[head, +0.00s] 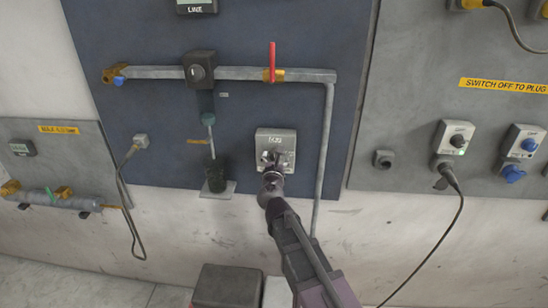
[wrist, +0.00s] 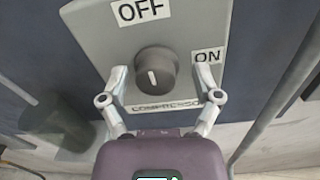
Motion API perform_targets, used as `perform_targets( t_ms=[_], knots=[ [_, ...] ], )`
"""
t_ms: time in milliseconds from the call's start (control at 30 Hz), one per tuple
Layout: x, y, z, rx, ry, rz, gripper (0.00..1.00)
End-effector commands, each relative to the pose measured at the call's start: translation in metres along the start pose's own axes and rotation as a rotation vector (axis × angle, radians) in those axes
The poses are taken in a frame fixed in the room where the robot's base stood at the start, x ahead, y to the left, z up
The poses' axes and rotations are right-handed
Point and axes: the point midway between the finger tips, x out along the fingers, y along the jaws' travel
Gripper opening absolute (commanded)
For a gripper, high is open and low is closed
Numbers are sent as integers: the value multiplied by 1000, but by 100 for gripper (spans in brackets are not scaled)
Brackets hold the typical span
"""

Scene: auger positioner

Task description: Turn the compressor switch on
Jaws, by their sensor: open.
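The compressor switch is a light grey box (head: 289,138) on the dark blue panel; it also fills the upper middle of the wrist view (wrist: 105,35). Its dark round knob (wrist: 155,68) carries a white mark that stands nearly upright, towards the OFF label (wrist: 140,11). The ON label (wrist: 208,56) is to the knob's right. A COMPRESSOR label below is partly hidden by my gripper. My gripper (wrist: 162,84) is open, with one finger on each side of the knob and a visible gap on both sides. In the head view my gripper (head: 271,164) covers the knob.
A grey pipe (head: 329,150) runs down to the right of the switch. A dark cylinder (head: 216,176) on a small shelf stands to the left, also in the wrist view (wrist: 70,122). A red-handled valve (head: 272,62) is above. A dark box (head: 228,287) is below.

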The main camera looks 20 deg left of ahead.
Motion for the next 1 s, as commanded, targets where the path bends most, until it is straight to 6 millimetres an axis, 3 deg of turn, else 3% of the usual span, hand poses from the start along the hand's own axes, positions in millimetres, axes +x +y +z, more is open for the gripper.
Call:
perform_targets(
  t_ms=[100, 133, 300, 400, 1000],
  knots=[
    [-1, 4, -1, 0, 1, 4, 82],
    [-1, 4, -1, 0, 1, 5, 76],
    [-2, 6, -1, 0, 1, 7, 25],
    [-2, 7, -1, 0, 1, 8, 1],
    [-1, 9, -1, 116, -2, 12, 1]
  ],
)
